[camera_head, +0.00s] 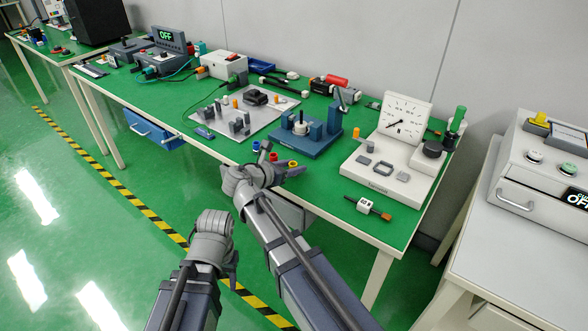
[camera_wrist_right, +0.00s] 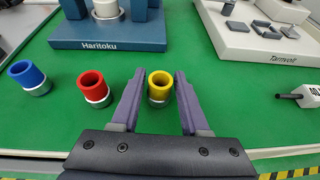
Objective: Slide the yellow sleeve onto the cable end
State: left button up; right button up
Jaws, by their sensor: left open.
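The yellow sleeve (camera_wrist_right: 159,90) stands upright on the green table, with a light band at its base. It also shows in the camera_head view (camera_head: 292,164). My right gripper (camera_wrist_right: 158,76) is open, its fingers on either side of the yellow sleeve with narrow gaps. In the camera_head view my right gripper (camera_head: 281,172) is at the table's front edge, partly hidden by its wrist. My left gripper (camera_head: 232,264) is open and empty, low in front of the table. Several cables lie at the back; I cannot tell which cable end is meant.
A red sleeve (camera_wrist_right: 94,88) and a blue sleeve (camera_wrist_right: 29,77) stand to the left of the yellow one. A blue Haritoku fixture (camera_wrist_right: 110,34) stands behind.

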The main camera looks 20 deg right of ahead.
grip_shut()
jog(key=shift+r, duration=0.15)
dwell(0.4)
notch_tip(320, 180, up, 10)
jog(key=p, duration=1)
jog(key=shift+c, duration=1.1)
grip_release()
grip_shut()
